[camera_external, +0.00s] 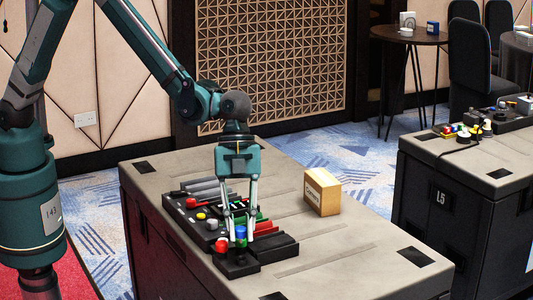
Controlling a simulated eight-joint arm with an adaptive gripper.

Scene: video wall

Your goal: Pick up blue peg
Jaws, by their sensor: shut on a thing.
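The blue peg (240,233) is a small blue piece at the front of the dark tray (236,266) on the near case. My gripper (234,238) points straight down over the tray, with its fingers on either side of the blue peg and shut on it. The peg's lower part is hidden, so I cannot tell whether it is clear of the tray. A red piece (221,246) sits close to the left fingertip.
Other red (191,203) and yellow (201,216) pieces stand along the tray. Red, green and black bars lie to the right of the fingers. A cardboard box (321,192) stands further right on the case top (345,232), with free room around it.

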